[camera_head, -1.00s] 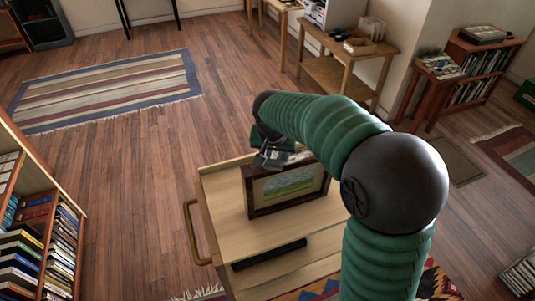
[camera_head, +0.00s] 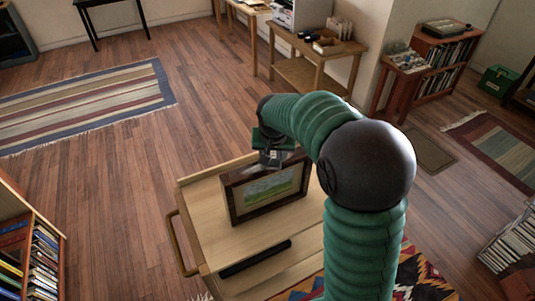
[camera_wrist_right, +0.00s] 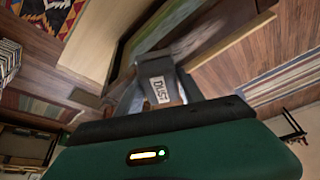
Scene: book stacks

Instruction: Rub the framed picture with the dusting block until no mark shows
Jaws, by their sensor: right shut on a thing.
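The framed picture (camera_head: 268,188), a green landscape in a dark frame, stands upright on a wooden cart (camera_head: 215,222). My right gripper (camera_head: 271,158) is at the top of the frame, near its middle. In the right wrist view my right gripper (camera_wrist_right: 158,98) is shut on the dusting block (camera_wrist_right: 157,90), whose pale label reads "DUST". The dark frame (camera_wrist_right: 137,40) shows just beyond the block there. I cannot tell whether the block touches the picture. No mark can be made out on the visible picture. My left gripper is not in view.
A black bar (camera_head: 255,259) lies along the cart's front, and a handle (camera_head: 179,245) sticks out at its left. A bookcase (camera_head: 30,250) stands at the left. A striped rug (camera_head: 80,105) and open floor lie behind.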

